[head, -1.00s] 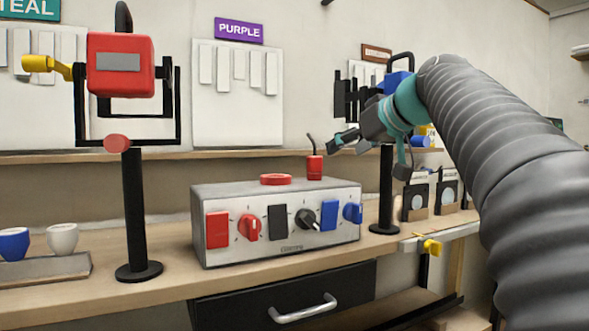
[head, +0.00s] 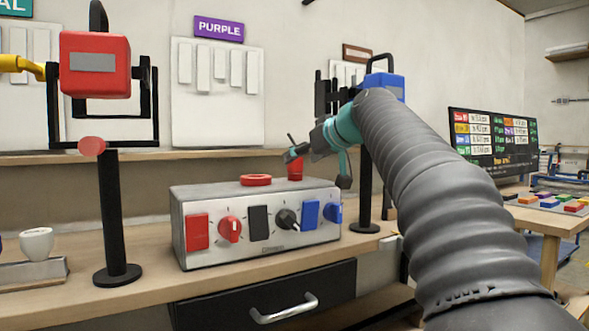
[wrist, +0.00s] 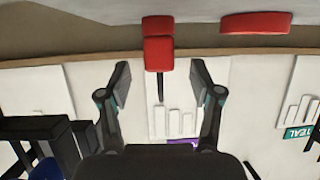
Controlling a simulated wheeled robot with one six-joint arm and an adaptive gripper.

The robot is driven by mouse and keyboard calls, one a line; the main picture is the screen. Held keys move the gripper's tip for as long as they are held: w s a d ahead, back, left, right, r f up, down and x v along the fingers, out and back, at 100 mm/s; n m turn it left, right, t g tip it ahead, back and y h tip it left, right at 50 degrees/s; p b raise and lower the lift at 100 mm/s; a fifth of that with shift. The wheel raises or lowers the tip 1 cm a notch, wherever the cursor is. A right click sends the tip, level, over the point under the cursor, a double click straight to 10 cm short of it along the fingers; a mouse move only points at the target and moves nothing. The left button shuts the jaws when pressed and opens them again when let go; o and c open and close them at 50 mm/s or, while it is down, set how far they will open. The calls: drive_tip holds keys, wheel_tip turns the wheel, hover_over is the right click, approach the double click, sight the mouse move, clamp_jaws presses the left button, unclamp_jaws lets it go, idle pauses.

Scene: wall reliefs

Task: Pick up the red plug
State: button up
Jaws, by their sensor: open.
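The red plug (head: 295,170) stands upright on the top of the grey control box (head: 225,253), toward its right rear. My gripper (head: 291,148) is open and empty just above the plug in the head view and covers part of it. In the wrist view, which is upside down, the plug (wrist: 158,52) lies ahead, roughly in line with the gap between my two spread fingers (wrist: 160,80). Its thin dark stem points into that gap. I see no contact between the fingers and the plug.
A red ring (head: 256,180) sits on the box top left of the plug; coloured switches and knobs line the box front. A black post (head: 365,190) with a blue block (head: 384,82) stands close right. A red block (head: 95,65) on a stand (head: 110,220) is at left.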

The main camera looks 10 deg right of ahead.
drive_tip(key=x, duration=0.4)
clamp_jaws()
drive_tip(key=shift+r, duration=0.1)
